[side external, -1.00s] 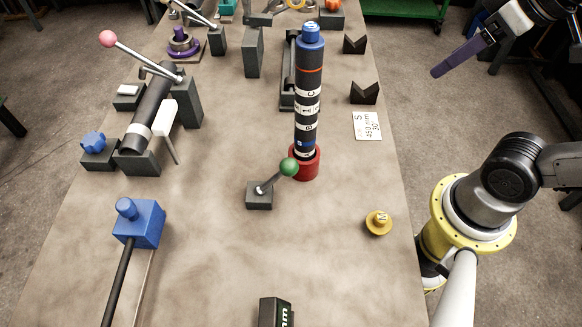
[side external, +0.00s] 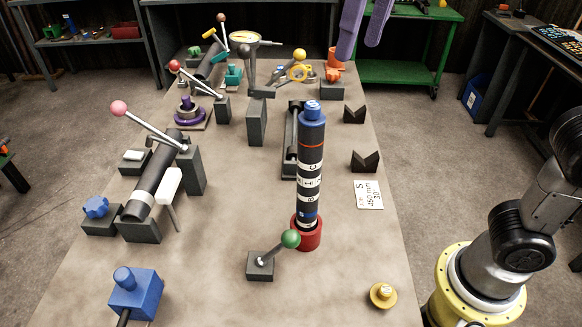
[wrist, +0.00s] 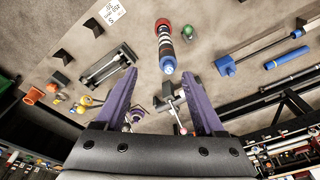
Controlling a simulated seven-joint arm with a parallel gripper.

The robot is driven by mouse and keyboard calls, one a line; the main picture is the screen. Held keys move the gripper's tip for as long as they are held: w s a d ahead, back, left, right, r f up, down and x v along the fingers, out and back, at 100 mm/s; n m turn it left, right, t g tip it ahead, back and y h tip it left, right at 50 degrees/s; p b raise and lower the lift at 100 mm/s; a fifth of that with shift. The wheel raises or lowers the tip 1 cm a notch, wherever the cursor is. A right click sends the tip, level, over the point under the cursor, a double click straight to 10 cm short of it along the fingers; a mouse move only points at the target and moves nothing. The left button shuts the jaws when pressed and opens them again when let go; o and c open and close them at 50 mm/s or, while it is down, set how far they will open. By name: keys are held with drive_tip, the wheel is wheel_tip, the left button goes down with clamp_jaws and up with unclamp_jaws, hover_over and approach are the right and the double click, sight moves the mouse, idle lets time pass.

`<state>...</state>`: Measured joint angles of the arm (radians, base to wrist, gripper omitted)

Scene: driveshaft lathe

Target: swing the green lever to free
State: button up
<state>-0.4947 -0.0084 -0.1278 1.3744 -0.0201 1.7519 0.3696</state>
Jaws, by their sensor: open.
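The green lever has a green ball knob (side external: 290,239) on a short grey rod, which rises from a dark square base (side external: 260,268). The rod leans up and to the right, and the knob is close to the red cup (side external: 306,234) under the upright striped shaft (side external: 311,165). In the wrist view the green knob (wrist: 188,31) is beyond my fingertips; its rod is hard to make out. My gripper (side external: 359,50) has purple fingers that are apart and empty, high at the top of the side view, far from the lever. It also shows in the wrist view (wrist: 158,75).
The tall striped shaft stands just behind the lever. A yellow knob (side external: 383,295) is at the right front, and a blue block (side external: 136,293) is at the left front. A pink-knobbed lever (side external: 150,125) stands at left. The bench around the lever's front and right is mostly clear.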

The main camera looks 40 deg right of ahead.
drive_tip(key=g+h, duration=0.1)
drive_tip(key=g, duration=0.1)
hover_over(278, 248)
drive_tip(key=s+d, duration=0.1)
wheel_tip(278, 248, down, 3)
drive_tip(key=shift+n, duration=0.3)
drive_tip(key=f, duration=1.8)
drive_tip(key=shift+s+d+f, duration=0.2)
drive_tip(key=shift+f, duration=0.05)
drive_tip(key=f, duration=1.4)
drive_tip(key=shift+d, duration=0.25)
drive_tip(key=shift+r, duration=0.1)
clamp_jaws()
drive_tip(key=shift+w+t, duration=0.1)
drive_tip(key=shift+t, duration=0.2)
